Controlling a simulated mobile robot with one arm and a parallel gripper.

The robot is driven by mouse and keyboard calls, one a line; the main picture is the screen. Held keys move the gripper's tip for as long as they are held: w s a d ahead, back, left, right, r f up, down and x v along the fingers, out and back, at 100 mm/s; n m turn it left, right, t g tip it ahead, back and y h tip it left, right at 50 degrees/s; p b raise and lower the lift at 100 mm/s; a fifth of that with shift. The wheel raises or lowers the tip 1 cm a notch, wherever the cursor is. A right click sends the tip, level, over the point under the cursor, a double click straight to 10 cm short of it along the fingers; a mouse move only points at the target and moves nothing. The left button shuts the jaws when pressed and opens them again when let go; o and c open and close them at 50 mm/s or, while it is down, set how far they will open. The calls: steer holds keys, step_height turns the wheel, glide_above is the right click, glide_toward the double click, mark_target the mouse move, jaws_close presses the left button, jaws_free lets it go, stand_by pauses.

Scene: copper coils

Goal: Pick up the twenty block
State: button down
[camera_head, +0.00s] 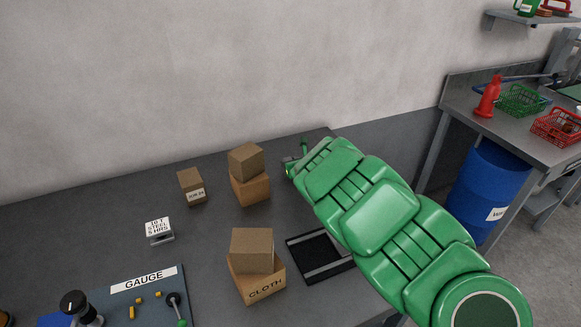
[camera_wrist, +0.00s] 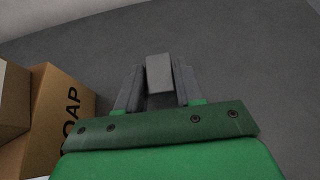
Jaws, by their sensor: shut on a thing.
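My gripper (camera_wrist: 158,92) is shut on a small grey block (camera_wrist: 159,74), which sits between its two fingers in the wrist view. No label shows on the block's visible face, so I cannot read whether it is marked twenty. In the head view my green arm reaches to the back right of the dark table, and my gripper (camera_head: 291,166) is only partly visible at its far end. The block cannot be made out there. I cannot tell whether it touches the table.
Stacked cardboard boxes (camera_head: 249,188) stand left of my gripper; one marked "OAP" (camera_wrist: 68,115) is close in the wrist view. A box marked CLOTH (camera_head: 262,285), a black tray (camera_head: 312,271), a small sign (camera_head: 158,228) and a GAUGE mat (camera_head: 150,300) are nearer. The wall is behind.

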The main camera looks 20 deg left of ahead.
step_height(320, 180, up, 2)
steer(key=shift+r, duration=0.1)
steer(key=a+r+v, duration=0.1)
steer(key=v, duration=0.7)
steer(key=s+a+r+v, duration=0.1)
steer(key=a+v, duration=0.1)
steer(key=v, duration=0.6)
steer(key=shift+s, duration=0.4)
